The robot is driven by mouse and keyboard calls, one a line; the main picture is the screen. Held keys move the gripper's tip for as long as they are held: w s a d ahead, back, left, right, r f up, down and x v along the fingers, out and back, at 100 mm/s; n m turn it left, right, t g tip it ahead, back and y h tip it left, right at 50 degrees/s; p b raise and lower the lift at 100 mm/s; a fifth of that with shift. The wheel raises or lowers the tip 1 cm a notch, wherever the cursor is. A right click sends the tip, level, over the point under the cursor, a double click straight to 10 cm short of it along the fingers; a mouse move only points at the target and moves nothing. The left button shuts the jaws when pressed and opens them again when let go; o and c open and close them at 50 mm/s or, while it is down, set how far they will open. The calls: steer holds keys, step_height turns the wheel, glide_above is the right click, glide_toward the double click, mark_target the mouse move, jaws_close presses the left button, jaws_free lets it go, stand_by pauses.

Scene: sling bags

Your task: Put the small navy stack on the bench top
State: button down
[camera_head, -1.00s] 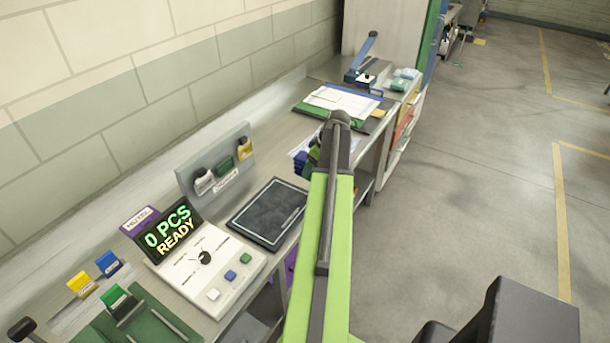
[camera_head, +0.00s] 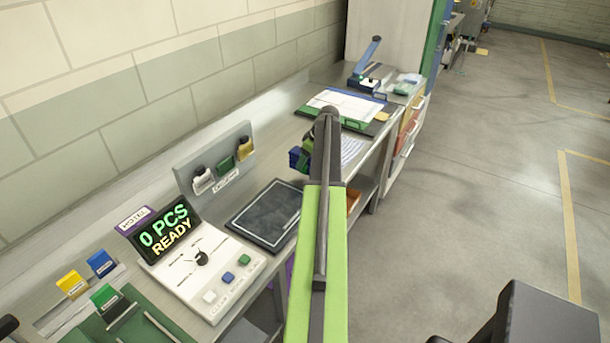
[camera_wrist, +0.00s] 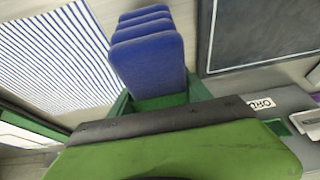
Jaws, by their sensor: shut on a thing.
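The small navy stack (camera_head: 295,157) shows as a blue block just left of my arm's end in the head view. In the wrist view the navy stack (camera_wrist: 148,58) is several blue layers. My gripper (camera_wrist: 160,102) is shut on its near end, with green finger parts around it. In the head view my gripper (camera_head: 305,163) is partly hidden behind the arm. The stack appears over the bench top (camera_head: 272,143), between the dark pad and a striped sheet. I cannot tell whether it touches the surface.
A dark pad (camera_head: 266,214) lies left of the stack, and a striped sheet (camera_head: 351,150) lies to its right. A counter with a display (camera_head: 165,229) stands at the near left. A clipboard (camera_head: 347,104) and a blue-handled tool (camera_head: 366,62) are farther back.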

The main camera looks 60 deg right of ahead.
mark_target(306, 168)
step_height(306, 168, down, 4)
steer(key=b, duration=0.4)
steer(key=shift+f, duration=0.2)
steer(key=shift+r, duration=0.3)
steer(key=shift+f, duration=0.25)
steer(key=shift+c, duration=2.4)
jaws_free()
steer(key=shift+r, duration=0.1)
steer(key=p+v, duration=1)
steer(key=v, duration=0.1)
steer(key=shift+a+r+p, duration=0.1)
steer(key=shift+r+p, duration=0.25)
steer(key=shift+p, duration=0.05)
steer(key=shift+s+r+p, duration=0.25)
steer(key=shift+r+p, duration=0.1)
steer(key=shift+f, duration=0.1)
